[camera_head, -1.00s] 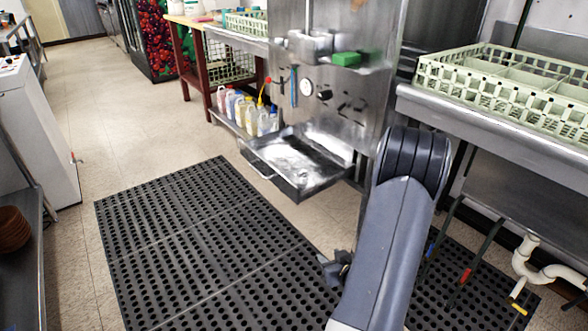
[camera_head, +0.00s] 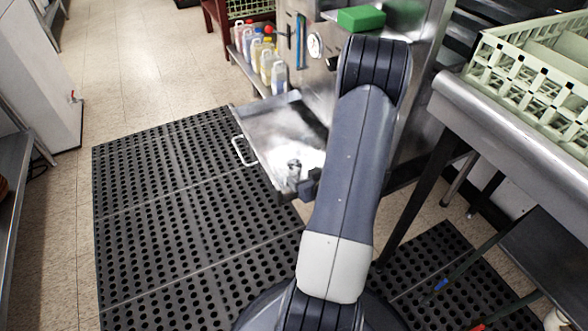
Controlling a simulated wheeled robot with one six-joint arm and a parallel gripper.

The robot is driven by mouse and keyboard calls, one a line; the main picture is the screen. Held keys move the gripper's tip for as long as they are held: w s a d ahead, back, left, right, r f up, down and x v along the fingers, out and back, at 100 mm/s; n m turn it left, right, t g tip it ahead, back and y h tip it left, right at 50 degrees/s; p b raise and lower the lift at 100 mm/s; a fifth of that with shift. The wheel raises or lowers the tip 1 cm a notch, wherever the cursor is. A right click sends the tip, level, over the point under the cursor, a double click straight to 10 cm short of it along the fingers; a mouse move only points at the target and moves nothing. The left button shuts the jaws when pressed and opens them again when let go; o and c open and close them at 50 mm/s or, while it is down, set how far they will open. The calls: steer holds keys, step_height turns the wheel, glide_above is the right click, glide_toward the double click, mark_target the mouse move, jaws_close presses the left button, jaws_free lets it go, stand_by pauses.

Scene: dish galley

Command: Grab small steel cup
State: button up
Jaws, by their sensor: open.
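I cannot make out a small steel cup in the head view. My gripper (camera_head: 299,177) shows only in part, small and dark, past the left side of my arm. It appears over the near right part of the pulled-out steel tray (camera_head: 262,122). My arm hides the rest of the gripper and the tray's right end. The jaws are open, and I see nothing held between them. The visible tray floor looks bare, with a bright glare near the gripper.
A green block (camera_head: 361,18) sits on the steel machine above the tray. Several bottles (camera_head: 268,66) stand on a low shelf behind it. A pale green dish rack (camera_head: 535,75) rests on the right counter (camera_head: 500,115). The black floor mat (camera_head: 170,200) is clear.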

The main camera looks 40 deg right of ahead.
mark_target(291, 163)
steer(key=x, duration=0.3)
steer(key=b+x, duration=0.1)
steer(key=x, duration=0.2)
steer(key=b+x, duration=0.1)
steer(key=x, duration=0.2)
steer(key=shift+w+d+r, duration=0.15)
steer(key=shift+w+d, duration=0.3)
steer(key=shift+d, duration=0.05)
steer(key=c, duration=1)
